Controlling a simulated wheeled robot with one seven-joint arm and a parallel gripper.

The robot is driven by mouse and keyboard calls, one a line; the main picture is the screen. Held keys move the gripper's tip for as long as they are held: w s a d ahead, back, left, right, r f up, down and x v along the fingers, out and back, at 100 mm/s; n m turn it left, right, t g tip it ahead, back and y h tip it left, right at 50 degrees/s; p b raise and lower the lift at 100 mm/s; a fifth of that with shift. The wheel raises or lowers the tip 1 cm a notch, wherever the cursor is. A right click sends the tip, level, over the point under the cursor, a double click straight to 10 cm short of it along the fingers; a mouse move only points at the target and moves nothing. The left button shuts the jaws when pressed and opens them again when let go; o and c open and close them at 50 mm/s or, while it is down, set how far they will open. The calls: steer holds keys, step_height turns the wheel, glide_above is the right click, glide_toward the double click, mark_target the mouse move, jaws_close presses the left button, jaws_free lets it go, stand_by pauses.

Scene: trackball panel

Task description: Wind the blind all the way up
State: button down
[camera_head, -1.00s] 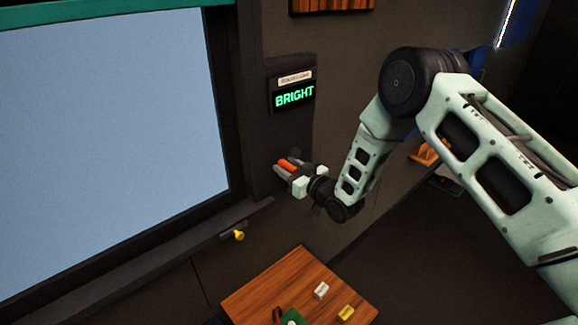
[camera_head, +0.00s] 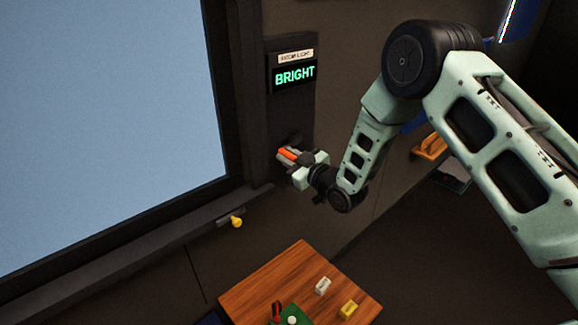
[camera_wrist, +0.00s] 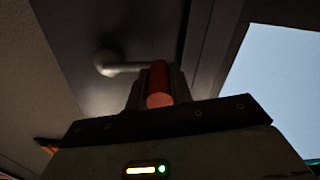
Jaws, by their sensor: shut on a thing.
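The window (camera_head: 100,110) fills the left of the head view and its visible pane is uncovered. The blind itself is not in view now; the window's top is cut off. A crank on the dark wall post has an orange-red handle (camera_head: 289,154). My gripper (camera_head: 290,158) is shut on this handle. In the wrist view the red handle (camera_wrist: 159,85) lies between the fingers, and a pale crank arm (camera_wrist: 125,69) runs left from it to a round hub (camera_wrist: 104,62). A lit display (camera_head: 295,75) above the crank reads "BRIGHT".
A yellow knob (camera_head: 236,221) sticks out below the window sill. A wooden table (camera_head: 265,285) stands below with a white block (camera_head: 322,286), a yellow block (camera_head: 348,309) and a green item (camera_head: 288,315).

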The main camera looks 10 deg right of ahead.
steer(key=f+n+b, duration=0.1)
steer(key=b, duration=0.1)
steer(key=n+b, duration=0.1)
steer(key=b, duration=0.1)
steer(key=f+n+b, duration=0.1)
steer(key=b, duration=0.2)
steer(key=shift+w+d+f+n, duration=0.1)
steer(key=shift+d+f+n, duration=0.15)
steer(key=shift+f+n, duration=0.1)
steer(key=c, duration=1.3)
jaws_free()
steer(key=shift+r, duration=0.1)
steer(key=shift+o, duration=0.2)
steer(key=b+v, duration=0.5)
steer(key=v, duration=1.2)
